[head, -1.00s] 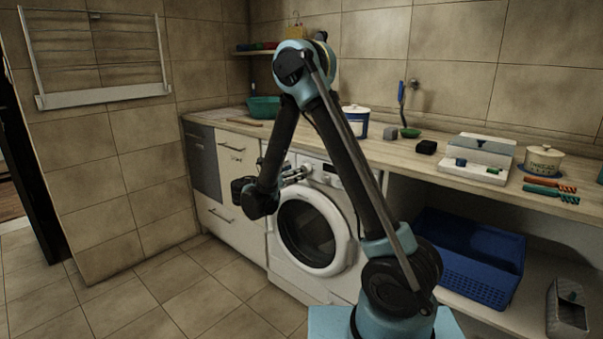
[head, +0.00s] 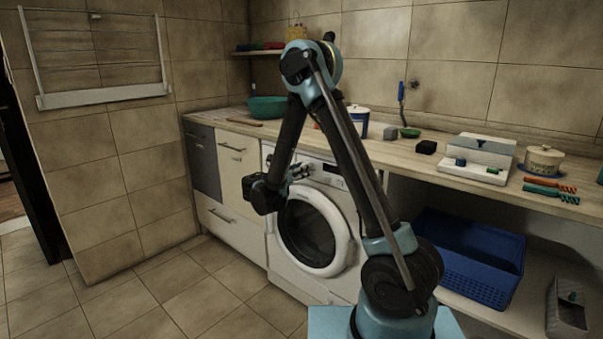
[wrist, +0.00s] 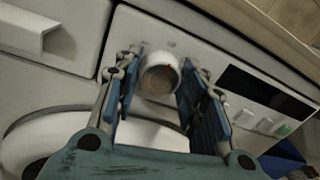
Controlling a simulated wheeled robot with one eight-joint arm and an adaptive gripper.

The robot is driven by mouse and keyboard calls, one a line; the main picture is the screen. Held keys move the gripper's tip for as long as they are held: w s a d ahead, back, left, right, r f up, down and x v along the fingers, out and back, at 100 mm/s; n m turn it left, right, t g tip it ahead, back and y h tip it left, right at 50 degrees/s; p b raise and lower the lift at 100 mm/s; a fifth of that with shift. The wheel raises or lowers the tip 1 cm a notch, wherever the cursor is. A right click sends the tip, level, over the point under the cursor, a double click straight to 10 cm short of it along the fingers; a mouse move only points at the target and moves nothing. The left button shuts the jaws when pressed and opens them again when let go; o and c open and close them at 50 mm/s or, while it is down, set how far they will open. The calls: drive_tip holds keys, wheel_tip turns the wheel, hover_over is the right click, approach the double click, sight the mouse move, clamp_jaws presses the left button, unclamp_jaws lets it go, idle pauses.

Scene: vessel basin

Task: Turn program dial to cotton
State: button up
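In the head view my gripper (head: 300,172) is at the machine's upper front, and the dial is not clearly visible there. Labels around the dial are too faint to read.
A dark display (wrist: 265,95) and several small buttons lie right of the dial. The round door (head: 310,235) is below. The countertop (head: 380,150) overhangs the machine, and a blue basket (head: 470,270) stands to the right. The floor in front is clear.

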drive_tip(key=shift+m, duration=0.3)
drive_tip(key=shift+m+y, duration=0.3)
drive_tip(key=shift+m, duration=3.6)
drive_tip(key=shift+d, duration=0.1)
drive_tip(key=o, duration=1.1)
drive_tip(key=shift+s, duration=0.1)
